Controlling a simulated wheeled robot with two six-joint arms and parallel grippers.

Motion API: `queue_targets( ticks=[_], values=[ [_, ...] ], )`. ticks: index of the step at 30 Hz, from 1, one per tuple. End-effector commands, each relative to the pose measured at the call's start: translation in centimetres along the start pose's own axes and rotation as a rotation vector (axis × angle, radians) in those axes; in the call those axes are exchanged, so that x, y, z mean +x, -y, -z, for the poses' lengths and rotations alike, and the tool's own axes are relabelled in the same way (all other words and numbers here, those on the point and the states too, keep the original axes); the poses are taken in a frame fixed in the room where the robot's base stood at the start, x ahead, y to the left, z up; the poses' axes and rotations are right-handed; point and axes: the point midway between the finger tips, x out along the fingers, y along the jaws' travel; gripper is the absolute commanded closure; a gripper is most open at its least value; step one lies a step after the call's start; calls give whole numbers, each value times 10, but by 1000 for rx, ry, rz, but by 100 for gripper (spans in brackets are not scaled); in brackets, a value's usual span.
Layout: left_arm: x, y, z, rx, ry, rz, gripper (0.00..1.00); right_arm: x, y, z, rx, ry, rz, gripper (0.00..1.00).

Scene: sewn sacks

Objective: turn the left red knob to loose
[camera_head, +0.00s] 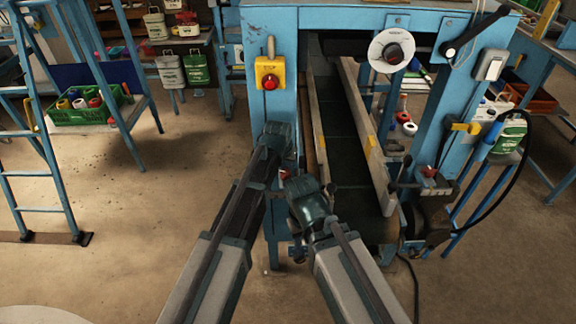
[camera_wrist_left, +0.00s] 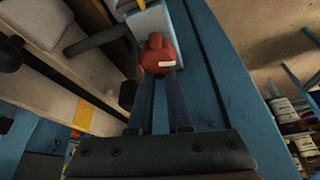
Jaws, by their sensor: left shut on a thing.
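The left red knob (camera_wrist_left: 157,50) sits on a pale blue block on the blue frame in the left wrist view, with a small white mark on its near side. The fingers of my left gripper (camera_wrist_left: 160,77) reach up to it and are shut on it. In the head view only a bit of red (camera_head: 286,173) shows beside my left gripper, at the blue post; my arms hide most of it. My right gripper (camera_head: 312,193) is just right of and below the left one; its jaws cannot be made out.
Another red knob (camera_head: 429,171) sits on the right side of the blue frame. A yellow box with a red button (camera_head: 270,82) is on the post above. A dark conveyor belt (camera_head: 345,130) runs between the rails. Open floor (camera_head: 140,230) lies to the left.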

Motion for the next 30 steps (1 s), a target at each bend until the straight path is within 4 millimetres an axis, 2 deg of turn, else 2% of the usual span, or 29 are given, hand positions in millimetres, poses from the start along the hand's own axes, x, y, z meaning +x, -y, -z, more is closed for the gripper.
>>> queue_targets(
  ticks=[1, 12, 30],
  values=[
    [-1, 1, -11, -30, 24, 17, 100, 1, 0, 0, 0, 0, 0, 50],
    [-2, 3, -12, -208, 24, 89, 100, 1, 0, 0, 0, 0, 0, 50],
    [-2, 1, -12, -257, 24, 104, 100, 1, 0, 0, 0, 0, 0, 50]
  ],
)
